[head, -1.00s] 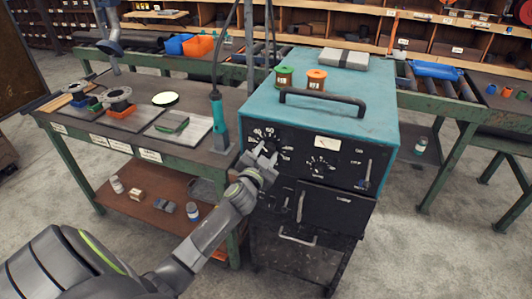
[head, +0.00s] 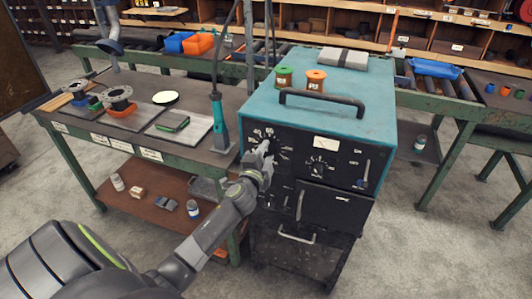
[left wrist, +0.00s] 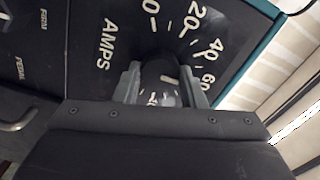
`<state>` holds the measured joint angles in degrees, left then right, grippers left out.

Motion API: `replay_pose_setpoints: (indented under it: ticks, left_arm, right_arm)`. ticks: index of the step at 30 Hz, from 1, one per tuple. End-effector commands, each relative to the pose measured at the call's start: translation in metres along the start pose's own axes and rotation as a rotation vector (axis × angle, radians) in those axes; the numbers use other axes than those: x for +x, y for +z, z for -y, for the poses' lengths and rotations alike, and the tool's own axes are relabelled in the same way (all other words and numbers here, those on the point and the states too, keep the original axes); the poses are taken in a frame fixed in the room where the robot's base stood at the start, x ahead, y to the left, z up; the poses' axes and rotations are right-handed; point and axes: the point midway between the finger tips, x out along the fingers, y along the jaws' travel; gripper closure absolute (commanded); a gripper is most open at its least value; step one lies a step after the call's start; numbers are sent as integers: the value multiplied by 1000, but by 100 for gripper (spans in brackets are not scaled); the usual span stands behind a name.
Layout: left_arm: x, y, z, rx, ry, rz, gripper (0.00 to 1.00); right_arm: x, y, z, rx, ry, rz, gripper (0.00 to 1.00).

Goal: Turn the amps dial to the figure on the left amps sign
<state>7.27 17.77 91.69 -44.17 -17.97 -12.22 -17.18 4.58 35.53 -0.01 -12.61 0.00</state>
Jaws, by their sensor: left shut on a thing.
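The amps dial (left wrist: 160,72) is a dark round knob on the black front panel of a teal welding machine (head: 335,100). In the left wrist view it sits between my left gripper's fingers (left wrist: 165,88), with 20, 40 and 60 and the word AMPS printed around it. A short white mark shows on the knob; the figure it points at is unclear. In the head view my left gripper (head: 265,149) is shut on the dial and covers most of it. Small white signs (head: 97,139) line the bench's front edge; their text is too small to read. My right gripper is out of view.
A second dial (head: 319,168) and a meter (head: 326,142) are right of my gripper. A torch with a teal handle (head: 218,122) stands at the bench corner, close left of my gripper. A black handle (head: 322,102) and two spools are on top of the machine.

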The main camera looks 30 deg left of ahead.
Motion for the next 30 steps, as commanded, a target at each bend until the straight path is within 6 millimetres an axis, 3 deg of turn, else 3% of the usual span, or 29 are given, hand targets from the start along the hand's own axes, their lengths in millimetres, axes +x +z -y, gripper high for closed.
replay_pose_setpoints:
  ticks: [17, 18, 22, 30]
  left_arm:
    - [0, 1, -2, 33, 3, 2, 86]
    - [0, 1, -2, 33, 3, 2, 61]
    - [0, 1, -2, 33, 2, 2, 44]
    - [0, 0, -1, 33, 1, 1, 41]
  right_arm:
    - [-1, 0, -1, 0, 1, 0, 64]
    - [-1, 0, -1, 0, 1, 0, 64]
    - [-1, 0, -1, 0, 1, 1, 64]
    - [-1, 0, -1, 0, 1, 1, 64]
